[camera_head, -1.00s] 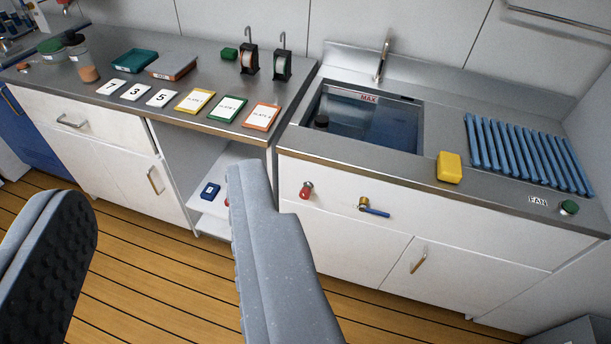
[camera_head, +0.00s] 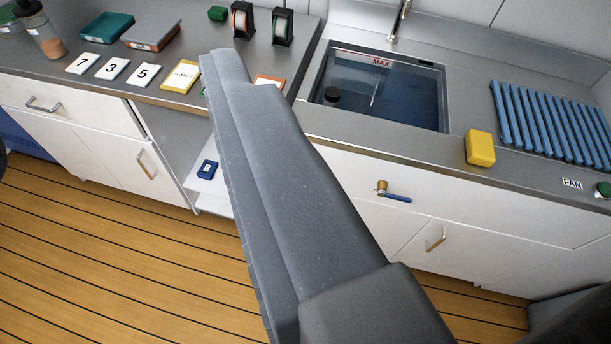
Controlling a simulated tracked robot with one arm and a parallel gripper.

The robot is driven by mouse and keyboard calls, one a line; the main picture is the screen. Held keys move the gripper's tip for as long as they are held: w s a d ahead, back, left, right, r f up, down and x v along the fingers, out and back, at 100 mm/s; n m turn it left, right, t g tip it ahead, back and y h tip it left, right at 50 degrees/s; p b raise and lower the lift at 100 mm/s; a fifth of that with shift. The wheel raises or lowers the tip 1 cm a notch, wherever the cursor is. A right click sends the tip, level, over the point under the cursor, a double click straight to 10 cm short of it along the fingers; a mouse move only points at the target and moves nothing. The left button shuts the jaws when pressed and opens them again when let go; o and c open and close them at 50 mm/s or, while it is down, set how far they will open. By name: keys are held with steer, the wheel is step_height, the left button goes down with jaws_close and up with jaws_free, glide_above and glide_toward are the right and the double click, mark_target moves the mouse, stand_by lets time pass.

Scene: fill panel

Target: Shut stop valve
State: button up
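A small valve (camera_head: 387,191) with a brass body and a blue lever is on the white cabinet front below the sink. Its lever points right, roughly along the counter edge. My gripper (camera_head: 110,112) is open and empty: one grey finger (camera_head: 275,175) crosses the middle of the view, and only a dark sliver of the other shows at the left edge. The finger appears left of the valve and apart from it. The red knob seen earlier left of the valve is hidden behind this finger. The frames do not label either one as the stop valve.
The sink (camera_head: 385,95), marked MAX, holds bluish water. A yellow block (camera_head: 480,148) sits at the counter edge, by a blue slatted rack (camera_head: 550,120). A green FAN button (camera_head: 603,189) is at right. Numbered cards (camera_head: 112,68) lie at left. The wooden floor (camera_head: 110,260) is clear.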

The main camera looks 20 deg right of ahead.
steer(key=w+d+f+m+t+h+b, duration=0.1)
steer(key=w+d+f+m+h+b, duration=0.2)
steer(key=w+f, duration=2.25)
steer(key=d+f+m+h, duration=0.1)
steer(key=d+f+m, duration=0.15)
steer(key=f, duration=0.65)
steer(key=d+f+m+h, duration=0.1)
steer(key=d+f, duration=0.2)
steer(key=f, duration=0.7)
steer(key=s+d+f+g+h, duration=0.1)
steer(key=s+d+f+h, duration=0.25)
steer(key=f, duration=0.55)
steer(key=s+d+f+g+h, duration=0.15)
steer(key=d+f, duration=0.25)
steer(key=f, duration=0.6)
steer(key=r+b+x, duration=0.1)
steer(key=b+x, duration=0.3)
steer(key=x, duration=0.9)
steer(key=shift+w+r+t, duration=0.15)
steer(key=shift+w+t, duration=0.1)
steer(key=shift+t, duration=0.2)
steer(key=shift+a, duration=0.1)
steer(key=shift+c, duration=0.3)
steer(key=shift+m, duration=0.25)
steer(key=c, duration=0.9)
